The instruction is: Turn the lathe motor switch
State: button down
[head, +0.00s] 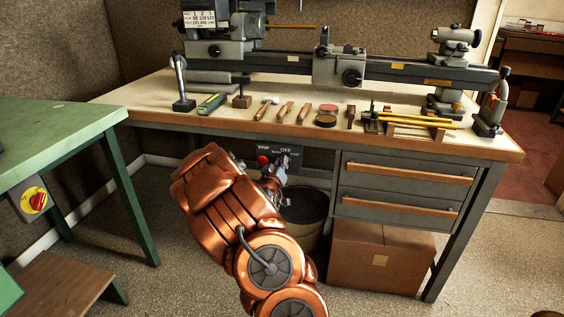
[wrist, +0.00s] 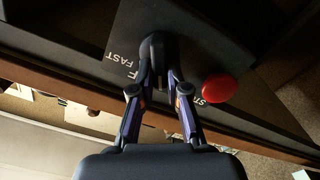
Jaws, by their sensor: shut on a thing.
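The lathe motor switch is a black knob (wrist: 156,44) on a dark panel under the bench's front edge, with white lettering that includes "FAST" beside it. In the wrist view my gripper (wrist: 159,68) has its two fingers closed in on the knob, one at each side. A red stop button (wrist: 219,88) sits on the same panel, to the right of the fingers. In the head view the switch panel (head: 290,153) shows "STOP" and "OFF" lettering. My gripper (head: 273,171) reaches up in front of it and hides the knob there.
The lathe (head: 337,64) stands on the workbench (head: 480,140), with several hand tools along its front. A green table (head: 60,130) with a red-and-yellow switch (head: 37,201) is at the left.

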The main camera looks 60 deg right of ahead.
jog(key=shift+w+r+n, duration=0.1)
jog(key=shift+w+n, duration=0.1)
jog(key=shift+n, duration=0.6)
jog(key=shift+a, duration=0.1)
jog(key=c, duration=1.2)
grip_release()
jog(key=shift+o, duration=0.2)
jog(key=v, duration=0.7)
jog(key=shift+s+a, duration=0.15)
